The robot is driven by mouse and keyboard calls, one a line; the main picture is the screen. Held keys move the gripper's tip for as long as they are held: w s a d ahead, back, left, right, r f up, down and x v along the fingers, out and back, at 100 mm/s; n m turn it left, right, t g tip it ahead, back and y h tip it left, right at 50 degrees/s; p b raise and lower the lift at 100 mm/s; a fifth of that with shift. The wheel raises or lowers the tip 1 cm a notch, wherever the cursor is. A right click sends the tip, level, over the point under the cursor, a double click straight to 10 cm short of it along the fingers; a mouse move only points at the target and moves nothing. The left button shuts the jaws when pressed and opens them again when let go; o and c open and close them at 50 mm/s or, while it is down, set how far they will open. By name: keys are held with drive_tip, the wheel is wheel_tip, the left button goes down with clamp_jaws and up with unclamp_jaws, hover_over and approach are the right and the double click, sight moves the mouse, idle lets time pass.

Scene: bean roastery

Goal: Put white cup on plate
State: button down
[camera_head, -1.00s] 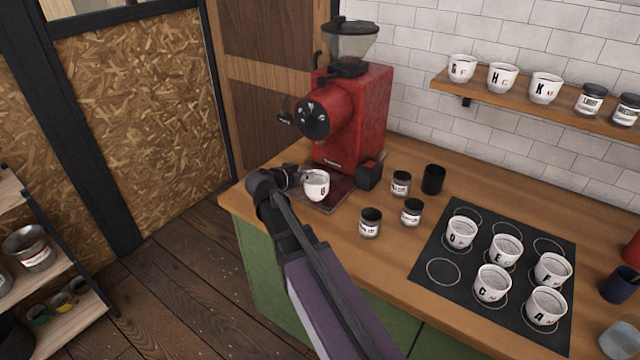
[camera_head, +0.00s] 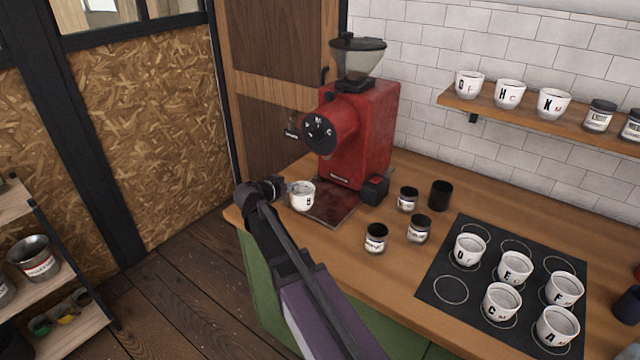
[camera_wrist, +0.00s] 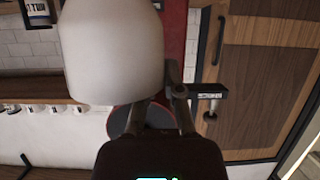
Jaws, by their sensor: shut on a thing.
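The white cup (camera_head: 303,196) is held by my gripper (camera_head: 284,190) at the left end of the wooden counter, in front of the red grinder. In the wrist view the cup (camera_wrist: 112,52) fills the upper left, with my gripper's fingers (camera_wrist: 152,116) shut on it. It appears upright, at the left edge of the grinder's dark base tray; whether it touches anything below is hard to tell. The plate may be the black mat (camera_head: 451,290) with ringed spots at the right; it bears several lettered white cups (camera_head: 501,301), and its front-left ring is empty.
The red grinder (camera_head: 358,130) stands behind the cup. Small black-lidded jars (camera_head: 376,238) and a black cup (camera_head: 440,195) stand between grinder and mat. A wall shelf (camera_head: 520,113) holds more white cups and jars.

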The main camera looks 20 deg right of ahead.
drive_tip(key=w+d+f+b, duration=0.1)
drive_tip(key=w+d, duration=0.6)
drive_tip(key=d, duration=0.3)
drive_tip(key=shift+w+d, duration=0.2)
drive_tip(key=shift+f, duration=0.1)
drive_tip(key=shift+b+x, duration=0.35)
drive_tip(key=shift+x, duration=0.45)
wheel_tip(320, 180, down, 3)
drive_tip(key=b, duration=0.3)
drive_tip(key=shift+s+f, duration=0.1)
drive_tip(key=shift+f, duration=0.1)
drive_tip(key=c, duration=0.8)
unclamp_jaws()
drive_tip(key=shift+r, duration=0.15)
